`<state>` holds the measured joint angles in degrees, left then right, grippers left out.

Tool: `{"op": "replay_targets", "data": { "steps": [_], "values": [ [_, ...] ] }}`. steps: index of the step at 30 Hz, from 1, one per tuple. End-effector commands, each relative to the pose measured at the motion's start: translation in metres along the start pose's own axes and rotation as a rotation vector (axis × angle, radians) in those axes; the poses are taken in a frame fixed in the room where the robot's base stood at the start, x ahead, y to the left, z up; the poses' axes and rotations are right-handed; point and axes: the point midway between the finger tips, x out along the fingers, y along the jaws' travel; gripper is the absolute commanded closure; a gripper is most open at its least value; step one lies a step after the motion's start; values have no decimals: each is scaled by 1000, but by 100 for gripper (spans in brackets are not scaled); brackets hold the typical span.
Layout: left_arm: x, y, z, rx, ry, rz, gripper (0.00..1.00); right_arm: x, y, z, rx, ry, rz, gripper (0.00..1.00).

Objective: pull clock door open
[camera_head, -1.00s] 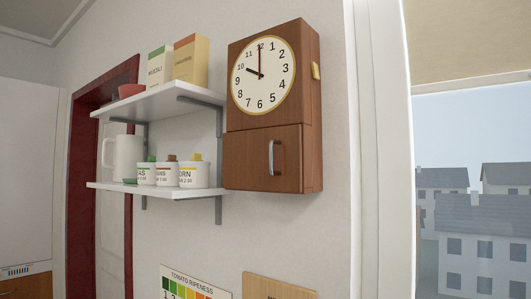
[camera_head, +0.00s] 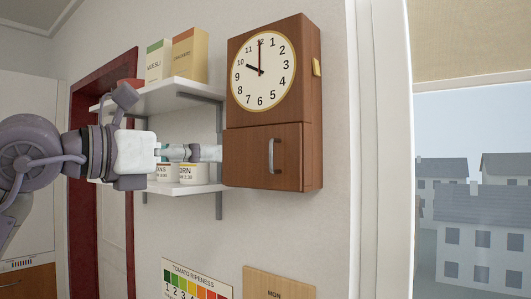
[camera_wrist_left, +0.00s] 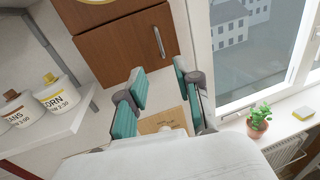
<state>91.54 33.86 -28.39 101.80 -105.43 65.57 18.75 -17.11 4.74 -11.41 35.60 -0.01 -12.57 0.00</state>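The wooden wall clock (camera_head: 310,110) has a round white dial above a small brown door (camera_head: 247,158). The door looks shut flush and carries a vertical metal handle (camera_head: 271,156). In the wrist view the door (camera_wrist_left: 120,45) and handle (camera_wrist_left: 159,41) are at the top, beyond the fingers. My left gripper (camera_head: 208,153) is left of the door in the head view, its tips near the door's left edge. In the wrist view the left gripper (camera_wrist_left: 160,97) has its teal finger pads spread with nothing held between them. It is apart from the handle. My right gripper is out of view.
Two white shelves (camera_head: 180,92) with boxes and labelled pots are left of the clock, partly behind my left arm. A window (camera_head: 470,200) is at the right. A potted plant (camera_wrist_left: 259,116) stands on the sill. A tomato chart (camera_head: 195,280) hangs below.

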Motion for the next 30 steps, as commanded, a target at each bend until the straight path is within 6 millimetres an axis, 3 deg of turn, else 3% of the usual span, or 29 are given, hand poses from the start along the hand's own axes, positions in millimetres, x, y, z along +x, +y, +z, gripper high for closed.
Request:
{"op": "replay_targets", "data": {
  "steps": [5,18,24,30],
  "values": [
    [22,0,4,2,5,3,67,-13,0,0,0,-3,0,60],
    [111,0,4,1,3,1,67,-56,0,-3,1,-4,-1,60],
    [131,0,2,1,2,2,67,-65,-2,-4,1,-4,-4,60],
    [136,0,0,2,1,2,67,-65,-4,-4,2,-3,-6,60]
  ]
}}
